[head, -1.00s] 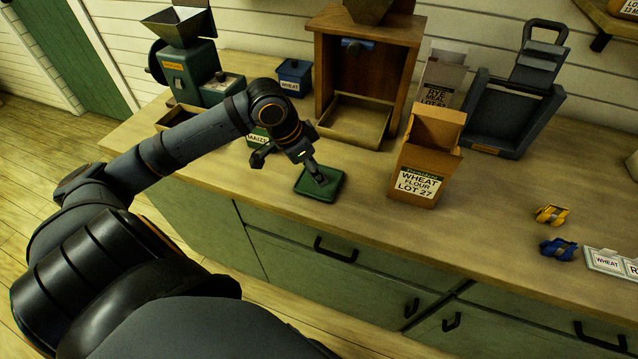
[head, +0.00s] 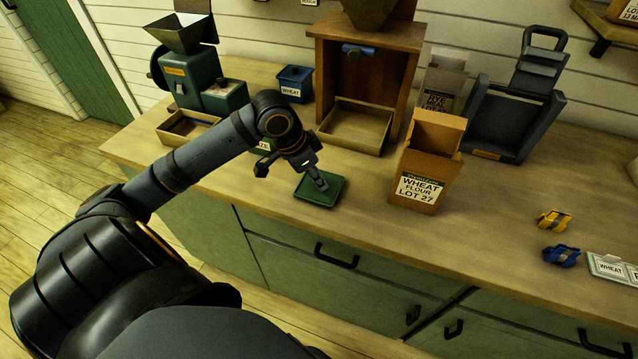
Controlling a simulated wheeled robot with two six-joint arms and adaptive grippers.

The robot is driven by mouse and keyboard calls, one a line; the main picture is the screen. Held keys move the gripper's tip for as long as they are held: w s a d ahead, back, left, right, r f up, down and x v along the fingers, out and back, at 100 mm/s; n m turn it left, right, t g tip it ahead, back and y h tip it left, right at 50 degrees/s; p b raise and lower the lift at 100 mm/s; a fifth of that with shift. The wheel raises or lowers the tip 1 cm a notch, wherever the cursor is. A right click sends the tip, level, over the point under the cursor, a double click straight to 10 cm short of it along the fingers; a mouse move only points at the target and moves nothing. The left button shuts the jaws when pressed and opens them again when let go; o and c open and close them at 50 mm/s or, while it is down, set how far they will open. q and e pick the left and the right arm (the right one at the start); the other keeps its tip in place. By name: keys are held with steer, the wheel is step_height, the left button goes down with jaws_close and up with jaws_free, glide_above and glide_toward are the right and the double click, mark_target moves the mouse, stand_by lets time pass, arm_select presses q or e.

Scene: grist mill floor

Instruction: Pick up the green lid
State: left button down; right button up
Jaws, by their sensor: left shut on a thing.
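The green lid (head: 328,197) is a flat, square piece with a raised rim, near the front edge of the counter. My left gripper (head: 320,183) points down over it and is shut on it at the middle; the fingers hide the part they grip. I cannot tell whether the lid is touching the counter or slightly above it. A green container with a white label (head: 263,146) sits behind my left arm, mostly hidden. My right gripper is not in view.
A wheat flour bag (head: 425,165) stands right of the lid. Behind are a wooden cabinet with a tray (head: 355,128), a blue wheat box (head: 295,80) and a green mill (head: 187,70). Yellow (head: 553,220) and blue clips (head: 561,255) lie right. The counter between bag and clips is clear.

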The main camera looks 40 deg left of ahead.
mark_target(318, 191)
arm_select(q)
steer(key=r+p, duration=0.4)
steer(key=p, duration=0.1)
steer(key=s+d+r+p, duration=0.1)
steer(key=r+p, duration=0.1)
steer(key=p, duration=0.1)
steer(key=shift+r, duration=0.1)
steer(key=s+d+r+p, duration=0.6)
steer(key=s+d+p, duration=0.2)
steer(key=p, duration=0.5)
steer(key=shift+s+d+r+p, duration=0.4)
steer(key=shift+s, duration=0.1)
